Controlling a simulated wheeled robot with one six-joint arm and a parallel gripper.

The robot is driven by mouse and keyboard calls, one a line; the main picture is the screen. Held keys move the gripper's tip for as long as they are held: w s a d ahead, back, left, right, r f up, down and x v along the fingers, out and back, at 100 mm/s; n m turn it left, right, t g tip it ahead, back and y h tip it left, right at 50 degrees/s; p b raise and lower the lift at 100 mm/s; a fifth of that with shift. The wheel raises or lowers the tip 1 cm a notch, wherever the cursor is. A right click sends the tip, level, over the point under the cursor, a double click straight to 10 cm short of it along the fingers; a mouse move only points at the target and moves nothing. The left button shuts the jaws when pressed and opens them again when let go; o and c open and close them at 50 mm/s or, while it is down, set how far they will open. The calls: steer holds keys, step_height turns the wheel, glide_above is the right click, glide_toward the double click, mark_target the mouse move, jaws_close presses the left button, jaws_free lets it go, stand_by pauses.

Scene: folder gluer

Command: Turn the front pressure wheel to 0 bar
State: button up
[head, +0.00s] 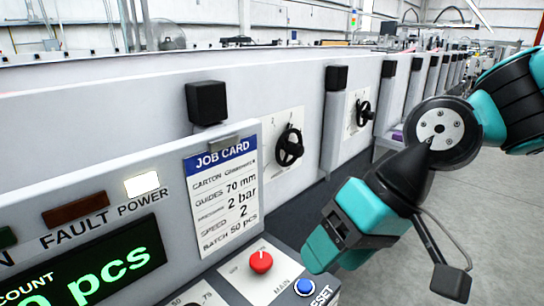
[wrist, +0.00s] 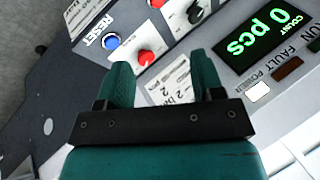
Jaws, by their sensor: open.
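Two black handwheels stand on pale dial plates along the machine's side in the head view: a nearer one (head: 289,147) and a farther one (head: 363,113). Their scale marks are too small to read, and I cannot tell from labels which is the pressure wheel. My gripper (head: 328,245) is open and empty, in front of the machine, to the lower right of the nearer wheel and apart from it. In the wrist view my gripper (wrist: 160,75) points toward the control panel, with its jaws apart. Neither handwheel is recognisable there.
The job card (head: 223,190) reads 2 bar. Beside it are the lit POWER lamp (head: 142,184) and the green count display (head: 85,270). The red MAIN knob (head: 261,262) and blue RESET button (head: 304,287) sit below, close to my gripper. Open floor (head: 480,210) lies right.

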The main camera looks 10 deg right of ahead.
steer(key=w+d+f+m+t+y+b, duration=0.2)
steer(key=w+f+m+t+y+b, duration=0.15)
steer(key=w+m, duration=0.6)
steer(key=m+t+b, duration=0.3)
steer(key=m+t, duration=0.7)
steer(key=m, duration=0.5)
glide_toward(302, 152)
steer(key=shift+y, duration=0.35)
steer(key=p+x, duration=0.8)
steer(key=shift+w+a+f+p, duration=0.1)
steer(key=shift+w+a+p, duration=0.05)
steer(key=shift+w+p, duration=0.2)
steer(key=shift+x, duration=0.75)
steer(key=shift+f, duration=0.15)
steer(key=shift+c, duration=0.3)
steer(key=c, duration=0.9)
steer(key=shift+o, duration=0.2)
